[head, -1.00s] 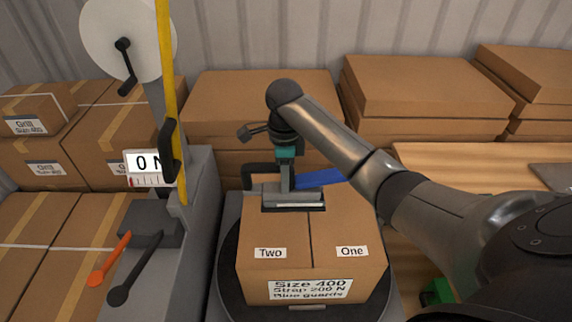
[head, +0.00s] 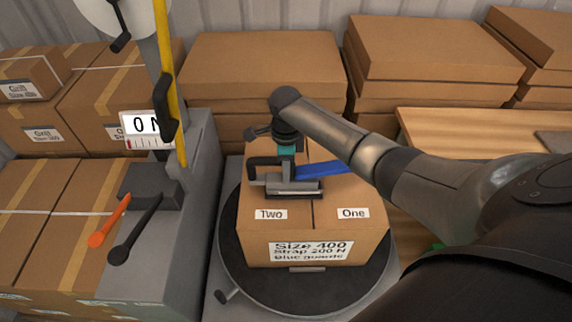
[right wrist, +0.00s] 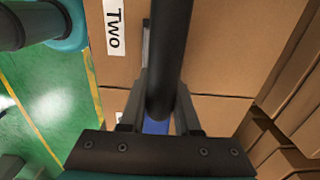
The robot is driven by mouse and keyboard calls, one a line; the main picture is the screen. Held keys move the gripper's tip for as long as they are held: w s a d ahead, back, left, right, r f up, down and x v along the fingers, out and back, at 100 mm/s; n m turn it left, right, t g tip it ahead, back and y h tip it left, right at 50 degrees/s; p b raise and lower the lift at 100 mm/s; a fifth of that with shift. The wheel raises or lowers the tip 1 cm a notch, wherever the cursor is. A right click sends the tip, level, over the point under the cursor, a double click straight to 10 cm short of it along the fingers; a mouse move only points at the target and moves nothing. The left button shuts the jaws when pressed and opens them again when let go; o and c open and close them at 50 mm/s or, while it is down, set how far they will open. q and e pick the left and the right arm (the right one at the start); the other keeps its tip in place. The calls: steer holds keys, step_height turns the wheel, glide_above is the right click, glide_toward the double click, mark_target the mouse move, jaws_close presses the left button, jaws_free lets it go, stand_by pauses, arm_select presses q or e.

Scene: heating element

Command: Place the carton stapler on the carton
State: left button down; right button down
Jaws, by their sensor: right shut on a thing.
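The carton (head: 350,190) is a brown box with labels "Two" and "One" on top and "Size 400" on the front. It stands on a round dark turntable. The carton stapler (head: 292,188) has a grey base, a black handle and a blue lever (head: 325,172). It is over the top of the carton, behind the "Two" label. I cannot tell if its base touches the carton. My right gripper (head: 286,154) is shut on the stapler from above. In the right wrist view, the stapler's black bar (right wrist: 170,60) runs between the fingers. My left gripper is not in view.
A grey strapping stand (head: 190,220) with a yellow strap, an orange lever (head: 108,222) and a black lever is left of the turntable (head: 232,262). Stacked cartons (head: 258,75) stand behind. A wooden table (head: 470,135) is at the right.

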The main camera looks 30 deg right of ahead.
steer(key=shift+w+r, duration=0.1)
steer(key=c, duration=1.1)
jaws_free()
steer(key=shift+f, duration=0.2)
steer(key=o, duration=0.5)
steer(key=shift+r, duration=0.1)
step_height(320, 180, up, 12)
steer(key=shift+r+p, duration=0.1)
steer(key=shift+p, duration=1.05)
